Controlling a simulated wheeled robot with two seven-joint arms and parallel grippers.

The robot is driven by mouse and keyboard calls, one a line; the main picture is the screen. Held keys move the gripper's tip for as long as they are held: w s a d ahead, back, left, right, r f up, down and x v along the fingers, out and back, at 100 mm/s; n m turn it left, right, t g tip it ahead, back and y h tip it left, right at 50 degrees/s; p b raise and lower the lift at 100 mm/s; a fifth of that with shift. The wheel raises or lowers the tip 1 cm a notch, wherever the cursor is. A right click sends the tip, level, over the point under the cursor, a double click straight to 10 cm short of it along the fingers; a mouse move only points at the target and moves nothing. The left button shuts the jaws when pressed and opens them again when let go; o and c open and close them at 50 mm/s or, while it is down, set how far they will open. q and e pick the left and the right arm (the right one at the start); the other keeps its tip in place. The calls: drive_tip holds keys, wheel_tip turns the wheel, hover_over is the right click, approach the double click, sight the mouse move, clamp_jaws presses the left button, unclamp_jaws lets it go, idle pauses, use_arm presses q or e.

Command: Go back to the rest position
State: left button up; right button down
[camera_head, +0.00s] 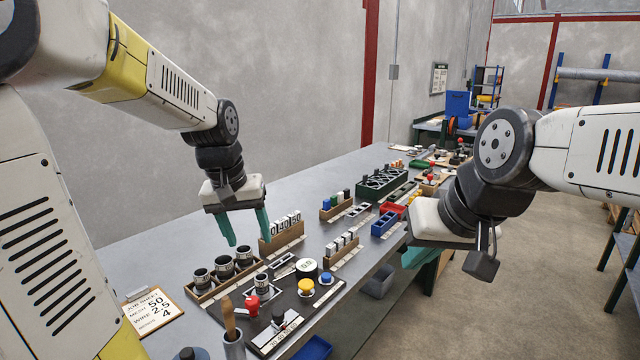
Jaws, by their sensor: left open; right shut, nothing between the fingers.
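My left gripper (245,230) hangs over the bench with its two teal fingers apart. It is open and empty, in front of the wooden box with number tiles (284,236) and above the row of dark cylinders. My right gripper (418,256) is at the right edge of the bench, with its teal fingers together below the white palm. Nothing shows between them. Part of it is hidden by its own wrist.
The grey bench (315,172) carries a job sheet clipboard (153,308), a wooden tray of cylinders (204,295), a control panel with coloured knobs (280,318), a green rack (382,185) and small red and blue bins. The bench's far left is bare. Open floor lies to the right.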

use_arm(q)
drive_tip(key=s+d+r+m+t+h, duration=0.1)
drive_tip(key=s+r+t, duration=0.2)
drive_tip(key=s, duration=1.1)
drive_tip(key=shift+d+r, duration=0.2)
drive_tip(key=shift+r, duration=0.5)
